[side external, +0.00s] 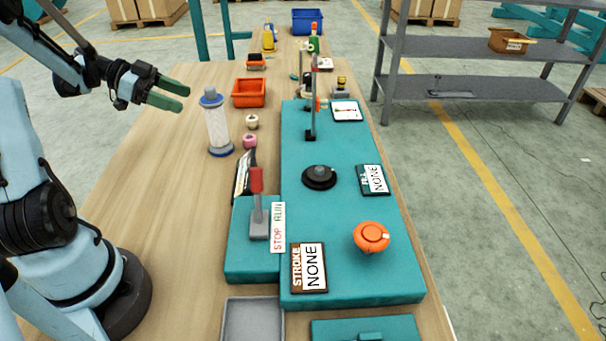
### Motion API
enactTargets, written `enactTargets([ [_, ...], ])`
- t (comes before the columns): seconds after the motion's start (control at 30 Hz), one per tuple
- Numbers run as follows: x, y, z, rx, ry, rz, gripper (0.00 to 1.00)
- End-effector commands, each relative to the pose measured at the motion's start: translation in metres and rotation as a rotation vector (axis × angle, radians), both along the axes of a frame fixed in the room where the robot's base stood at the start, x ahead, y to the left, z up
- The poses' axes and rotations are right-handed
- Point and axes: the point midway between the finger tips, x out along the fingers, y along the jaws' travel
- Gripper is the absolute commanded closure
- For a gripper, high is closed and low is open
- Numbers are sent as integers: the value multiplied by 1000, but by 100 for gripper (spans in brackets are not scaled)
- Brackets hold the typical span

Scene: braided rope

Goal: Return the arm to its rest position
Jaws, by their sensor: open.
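My gripper (178,95) has green fingers and is at the upper left, raised above the left side of the wooden table (150,190). Its two fingers are apart with nothing between them, and they point right. It is clear of everything on the table. My light blue arm reaches in from the left edge. No rope that I can make out is in the gripper.
A clear cylinder with blue ends (218,125) stands right of my gripper, near an orange bin (249,93). A teal machine (335,225) bears a red-handled lever (257,195), an orange knob (371,237) and a thin post (313,100). The table's left side is bare.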

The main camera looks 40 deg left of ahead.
Motion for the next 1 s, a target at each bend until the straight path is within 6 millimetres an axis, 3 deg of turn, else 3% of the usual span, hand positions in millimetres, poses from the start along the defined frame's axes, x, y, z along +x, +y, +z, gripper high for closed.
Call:
enactTargets([
  [0.27, 6, -6, -4, 0, 0, -2, 34],
  [0.73, 48, -49, -38, 0, 0, -1, 34],
  [1.0, 47, -47, -4, -1, 1, 0, 34],
])
